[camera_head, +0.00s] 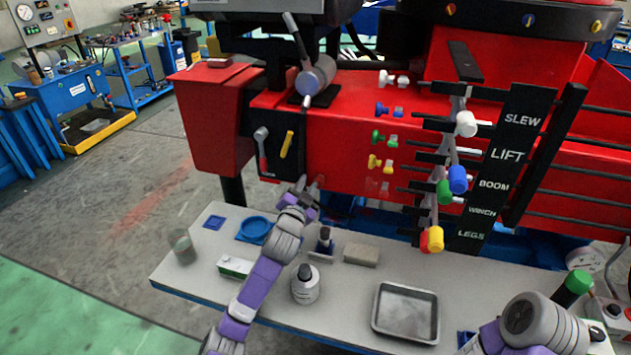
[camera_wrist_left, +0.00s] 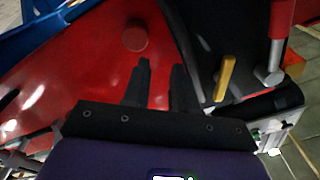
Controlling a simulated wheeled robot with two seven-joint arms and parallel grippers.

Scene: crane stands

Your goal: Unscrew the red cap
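The fittings on the red crane body include a red cap (camera_head: 384,188), the lowest of a column below the yellow one. It is hard to tell from the red panel. My left gripper (camera_head: 308,186) is in front of the panel, to the left of the red cap and apart from it. In the left wrist view its two dark fingers (camera_wrist_left: 161,82) stand apart with nothing between them. A round red cap-like piece (camera_wrist_left: 135,36) shows beyond the fingertips, on the red surface. My right arm is at the lower right; its gripper is not visible.
A yellow lever (camera_head: 287,144) and a red-handled lever (camera_head: 262,150) are close above my left gripper. Coloured lever knobs stick out right of the caps.

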